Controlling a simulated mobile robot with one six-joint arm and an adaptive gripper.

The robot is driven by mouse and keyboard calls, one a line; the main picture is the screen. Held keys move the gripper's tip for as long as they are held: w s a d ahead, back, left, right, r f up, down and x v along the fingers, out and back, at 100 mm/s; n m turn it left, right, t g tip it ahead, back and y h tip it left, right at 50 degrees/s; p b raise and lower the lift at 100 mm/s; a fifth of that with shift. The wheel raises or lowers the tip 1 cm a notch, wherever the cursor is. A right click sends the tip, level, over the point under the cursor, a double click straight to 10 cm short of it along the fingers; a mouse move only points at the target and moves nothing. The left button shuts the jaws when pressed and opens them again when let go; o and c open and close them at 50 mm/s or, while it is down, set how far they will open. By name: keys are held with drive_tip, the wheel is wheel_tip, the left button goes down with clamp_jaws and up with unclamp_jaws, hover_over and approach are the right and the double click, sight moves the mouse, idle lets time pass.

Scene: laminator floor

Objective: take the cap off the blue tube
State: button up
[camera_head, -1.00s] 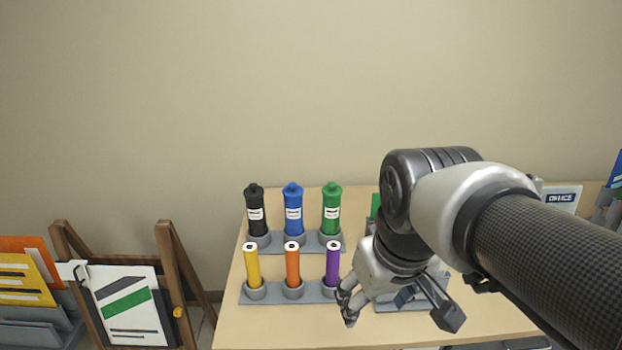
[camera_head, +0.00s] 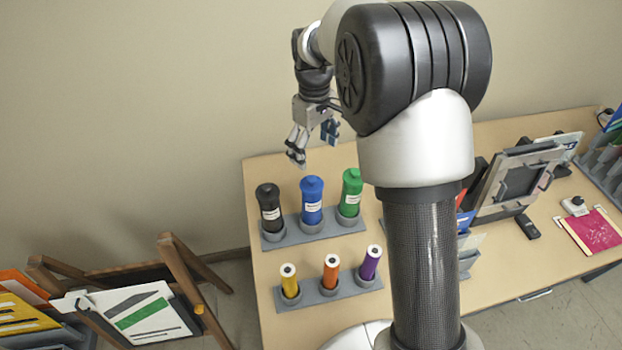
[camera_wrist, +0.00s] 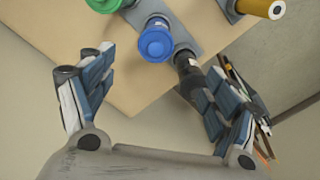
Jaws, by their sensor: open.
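The blue tube (camera_head: 311,205) stands upright in the middle socket of a grey rack, with a white label and a blue cap (camera_head: 312,184) on its top. In the wrist view the blue cap (camera_wrist: 155,43) is seen from above, between and beyond the fingers. My gripper (camera_head: 311,147) is open and empty above and behind the back row of tubes. In the wrist view my gripper (camera_wrist: 152,100) has its fingers spread wide, apart from the blue tube. Its right finger partly overlaps the black tube (camera_wrist: 187,67) in that view.
The black tube also shows in the head view (camera_head: 269,208), left of the blue one; the green tube (camera_head: 349,195) is close on its right. Yellow (camera_head: 289,281), orange (camera_head: 330,273) and purple (camera_head: 371,263) tubes stand in a front rack. A wooden stand (camera_head: 187,285) is left of the table.

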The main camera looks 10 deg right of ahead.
hover_over(312, 179)
drive_tip(key=f, duration=0.6)
drive_tip(key=shift+s+f+b, duration=0.3)
drive_tip(key=shift+s+f, duration=0.05)
drive_tip(key=shift+s, duration=0.05)
drive_tip(key=shift+w+f, duration=0.25)
drive_tip(key=shift+f, duration=1.3)
drive_tip(key=shift+w+f, duration=0.2)
drive_tip(key=shift+f, duration=1.3)
drive_tip(key=shift+r, duration=0.1)
drive_tip(key=c, duration=1)
